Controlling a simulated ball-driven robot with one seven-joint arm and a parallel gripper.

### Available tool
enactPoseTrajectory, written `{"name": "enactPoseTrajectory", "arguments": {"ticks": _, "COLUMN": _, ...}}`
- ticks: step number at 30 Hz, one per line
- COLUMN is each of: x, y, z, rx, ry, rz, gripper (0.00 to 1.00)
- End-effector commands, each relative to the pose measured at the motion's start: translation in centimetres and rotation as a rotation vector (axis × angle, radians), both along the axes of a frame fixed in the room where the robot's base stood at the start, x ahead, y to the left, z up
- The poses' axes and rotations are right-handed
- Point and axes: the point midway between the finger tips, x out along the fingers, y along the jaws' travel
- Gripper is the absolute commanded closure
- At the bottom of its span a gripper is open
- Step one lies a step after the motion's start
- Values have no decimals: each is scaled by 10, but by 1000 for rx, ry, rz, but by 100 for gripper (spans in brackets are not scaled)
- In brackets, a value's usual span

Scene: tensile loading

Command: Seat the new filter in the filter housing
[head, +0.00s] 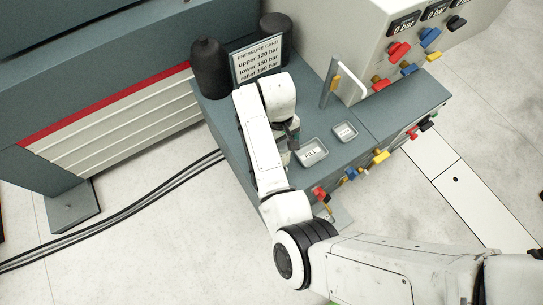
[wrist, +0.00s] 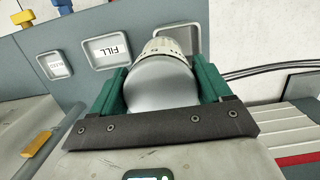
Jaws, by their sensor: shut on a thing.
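My gripper (wrist: 160,92) has its green fingers shut on the sides of a smooth silver-grey cylinder with a white ribbed far end, which I take to be the new filter (wrist: 160,86). In the head view my gripper (head: 293,141) is over the blue-grey bench top, left of the FILL tray (head: 312,153); the held filter is hidden there by my arm. I cannot make out the filter housing for certain in either view.
The FILL tray also shows in the wrist view (wrist: 106,50), beside a smaller labelled tray (wrist: 55,65). A dark bottle-shaped cylinder (head: 209,68), a pressure card (head: 258,62) and an upright metal post (head: 330,82) stand on the bench. Coloured valve handles (head: 380,157) line its edge.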

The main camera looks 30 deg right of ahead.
Motion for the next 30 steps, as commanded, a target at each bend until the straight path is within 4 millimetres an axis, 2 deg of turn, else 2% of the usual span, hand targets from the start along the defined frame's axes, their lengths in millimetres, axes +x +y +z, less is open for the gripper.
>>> {"name": "enactPoseTrajectory", "arguments": {"ticks": 3, "x": 2, "y": 16, "z": -17, "rx": 1, "ry": 0, "rz": 3, "gripper": 62}}
{"name": "enactPoseTrajectory", "arguments": {"ticks": 11, "x": 4, "y": 29, "z": -35, "rx": 1, "ry": 0, "rz": 1, "gripper": 62}}
{"name": "enactPoseTrajectory", "arguments": {"ticks": 12, "x": 5, "y": 33, "z": -39, "rx": 1, "ry": 0, "rz": 3, "gripper": 68}}
{"name": "enactPoseTrajectory", "arguments": {"ticks": 13, "x": 4, "y": 34, "z": -44, "rx": 2, "ry": 2, "rz": 2, "gripper": 67}}
{"name": "enactPoseTrajectory", "arguments": {"ticks": 15, "x": 4, "y": 33, "z": -56, "rx": 5, "ry": 3, "rz": -2, "gripper": 83}}
{"name": "enactPoseTrajectory", "arguments": {"ticks": 16, "x": 3, "y": 33, "z": -60, "rx": 6, "ry": 3, "rz": -2, "gripper": 82}}
{"name": "enactPoseTrajectory", "arguments": {"ticks": 18, "x": 3, "y": 32, "z": -68, "rx": 5, "ry": 3, "rz": -2, "gripper": 100}}
{"name": "enactPoseTrajectory", "arguments": {"ticks": 26, "x": 3, "y": 32, "z": -71, "rx": 3, "ry": 2, "rz": -1, "gripper": 100}}
{"name": "enactPoseTrajectory", "arguments": {"ticks": 27, "x": 3, "y": 32, "z": -71, "rx": 3, "ry": 2, "rz": -1, "gripper": 21}}
{"name": "enactPoseTrajectory", "arguments": {"ticks": 30, "x": 3, "y": 32, "z": -70, "rx": 2, "ry": 1, "rz": -1, "gripper": 11}}
